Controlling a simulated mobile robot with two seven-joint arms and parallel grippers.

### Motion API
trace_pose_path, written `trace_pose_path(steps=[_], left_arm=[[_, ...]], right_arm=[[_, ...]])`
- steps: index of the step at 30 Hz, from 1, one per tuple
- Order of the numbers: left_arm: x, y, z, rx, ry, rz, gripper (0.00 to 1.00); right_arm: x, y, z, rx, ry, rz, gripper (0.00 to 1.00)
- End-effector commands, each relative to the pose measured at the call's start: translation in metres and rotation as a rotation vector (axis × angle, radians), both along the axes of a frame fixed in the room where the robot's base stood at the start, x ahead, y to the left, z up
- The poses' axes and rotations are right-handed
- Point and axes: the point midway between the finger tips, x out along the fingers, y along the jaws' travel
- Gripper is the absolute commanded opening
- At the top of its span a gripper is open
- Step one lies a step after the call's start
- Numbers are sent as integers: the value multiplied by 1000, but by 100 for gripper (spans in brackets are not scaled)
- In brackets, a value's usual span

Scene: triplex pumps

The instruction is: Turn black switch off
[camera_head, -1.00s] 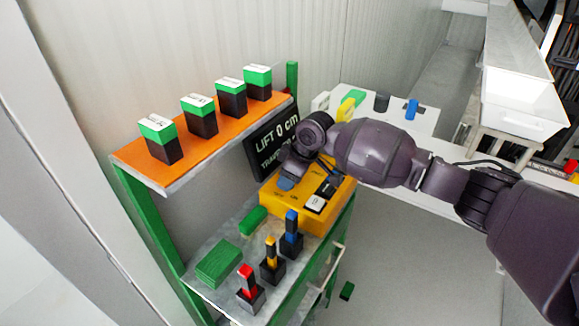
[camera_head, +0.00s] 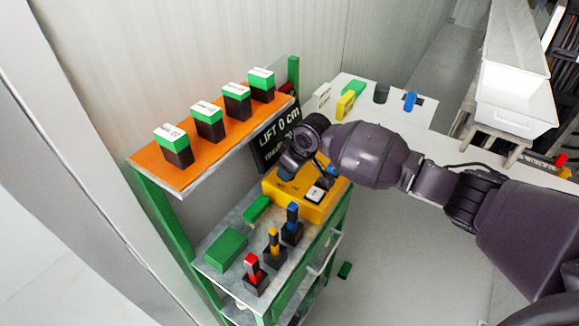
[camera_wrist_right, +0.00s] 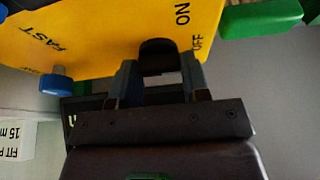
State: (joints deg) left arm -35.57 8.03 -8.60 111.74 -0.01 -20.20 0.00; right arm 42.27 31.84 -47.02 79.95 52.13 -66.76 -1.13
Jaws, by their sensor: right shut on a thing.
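The yellow control box (camera_head: 312,208) sits on the green rack's lower shelf and also fills the top of the right wrist view (camera_wrist_right: 90,35). There, the black switch (camera_wrist_right: 158,52) stands on its face beside the printed words ON and OFF. My right gripper (camera_wrist_right: 157,80) has one finger on each side of the switch and is shut on it. In the head view my right gripper (camera_head: 288,170) reaches down onto the box and hides the switch. My left gripper is out of view.
Red (camera_head: 253,268), yellow (camera_head: 273,241) and blue (camera_head: 292,218) topped levers stand in front of the box. A blue knob (camera_wrist_right: 56,84) is on the box. The orange shelf (camera_head: 160,168) above holds several green-and-black blocks. A black LIFT display (camera_head: 268,142) stands behind my gripper.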

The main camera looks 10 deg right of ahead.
Motion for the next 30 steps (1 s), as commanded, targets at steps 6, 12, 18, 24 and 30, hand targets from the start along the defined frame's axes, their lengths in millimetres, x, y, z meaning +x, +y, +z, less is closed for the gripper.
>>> trace_pose_path(steps=[6, 12, 18, 24, 30], left_arm=[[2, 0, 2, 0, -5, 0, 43], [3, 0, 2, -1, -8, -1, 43], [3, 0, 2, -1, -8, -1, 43], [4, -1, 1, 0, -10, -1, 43], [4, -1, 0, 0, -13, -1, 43]], right_arm=[[-1, 0, -2, -1, 5, -1, 44], [-1, 0, -1, 0, 2, -1, 53], [-1, -1, 2, 1, 1, 0, 53], [-7, -7, 22, 0, -1, 1, 53], [-17, -17, 57, 0, -1, 0, 53]])
